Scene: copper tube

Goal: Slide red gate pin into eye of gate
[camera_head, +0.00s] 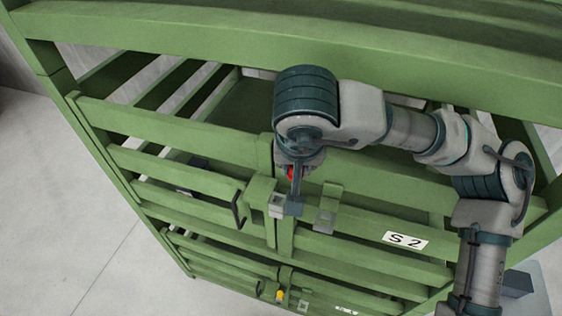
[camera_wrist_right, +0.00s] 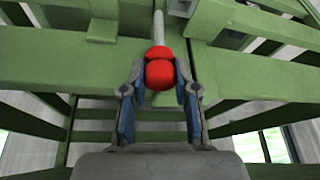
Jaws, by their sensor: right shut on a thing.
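The red gate pin has a round red head (camera_wrist_right: 159,72) and a thin grey shaft (camera_wrist_right: 159,22). In the right wrist view my right gripper (camera_wrist_right: 158,82) is shut on the red head, and the shaft points away from it toward the top edge. In the head view my right gripper (camera_head: 294,190) is in front of the green gate (camera_head: 190,135) at the middle post, with a bit of red showing. A pale metal bracket (camera_head: 277,203) is beside it. I cannot make out the eye or whether the shaft tip is inside it. My left gripper is out of view.
A second grey bracket (camera_head: 325,221) is right of the gripper, near a white "S 2" label (camera_head: 405,240). A dark handle (camera_head: 237,209) stands out left of the post. A yellow knob (camera_head: 279,295) sits lower down. Open floor (camera_head: 60,190) is at left.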

